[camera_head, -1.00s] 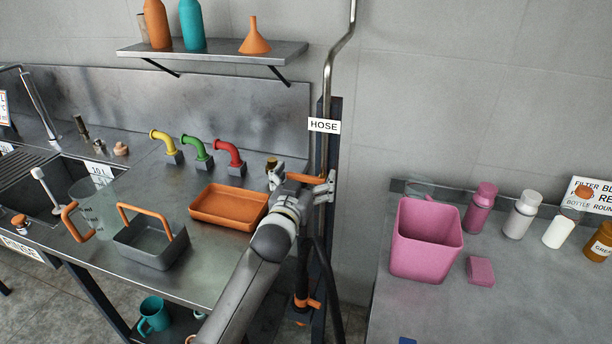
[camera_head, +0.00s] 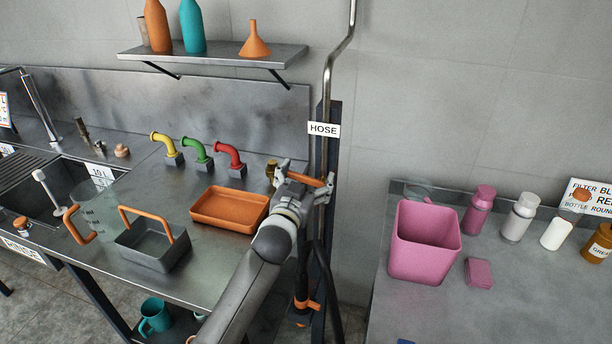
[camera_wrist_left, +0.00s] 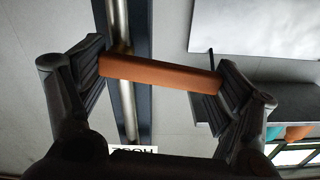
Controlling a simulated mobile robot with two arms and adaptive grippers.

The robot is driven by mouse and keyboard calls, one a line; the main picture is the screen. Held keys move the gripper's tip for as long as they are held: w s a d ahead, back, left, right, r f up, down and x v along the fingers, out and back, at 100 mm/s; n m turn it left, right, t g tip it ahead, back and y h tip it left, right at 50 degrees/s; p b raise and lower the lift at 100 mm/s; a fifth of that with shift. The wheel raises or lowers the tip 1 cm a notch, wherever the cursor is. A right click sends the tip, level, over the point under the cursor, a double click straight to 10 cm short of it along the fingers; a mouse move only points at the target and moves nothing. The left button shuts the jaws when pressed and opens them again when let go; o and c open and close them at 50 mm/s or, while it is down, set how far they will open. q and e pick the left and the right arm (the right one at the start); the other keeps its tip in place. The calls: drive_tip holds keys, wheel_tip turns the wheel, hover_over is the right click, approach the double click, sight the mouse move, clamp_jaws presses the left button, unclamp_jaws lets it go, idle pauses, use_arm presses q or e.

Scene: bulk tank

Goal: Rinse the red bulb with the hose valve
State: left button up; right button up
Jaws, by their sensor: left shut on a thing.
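My left gripper (camera_head: 304,181) is at the steel hose pipe, just below the HOSE sign (camera_head: 323,129). It is shut on an orange lever (camera_head: 305,180), which I take to be the hose valve. In the left wrist view the orange bar (camera_wrist_left: 160,73) spans between the two dark fingers, with the pipe behind it. I cannot pick out a red bulb with certainty. A small orange-topped piece (camera_head: 20,221) stands by the sink's left edge, and a peach knob (camera_head: 121,150) sits behind the sink. My right gripper is not in view.
An orange tray (camera_head: 229,226) and a grey basket (camera_head: 150,257) stand on the steel counter left of my arm. Red, green and yellow spouts are behind them. A pink bin (camera_head: 398,267) and several bottles are on the right counter. A gap separates the counters.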

use_arm(q)
drive_tip(key=m, duration=0.1)
drive_tip(key=m+p, duration=0.1)
drive_tip(key=r+m, duration=0.1)
drive_tip(key=shift+s+d, duration=0.1)
drive_tip(key=shift+d, duration=0.15)
drive_tip(key=shift+s+d+r+m+p, duration=0.15)
drive_tip(key=shift+m+p, duration=0.15)
drive_tip(key=shift+m, duration=0.4)
drive_tip(key=shift+w+d+r+m+p, duration=0.15)
drive_tip(key=shift+m+p, duration=0.15)
drive_tip(key=shift+m, duration=0.4)
drive_tip(key=shift+s, duration=0.1)
drive_tip(key=o, duration=1.3)
drive_tip(key=v, duration=1.2)
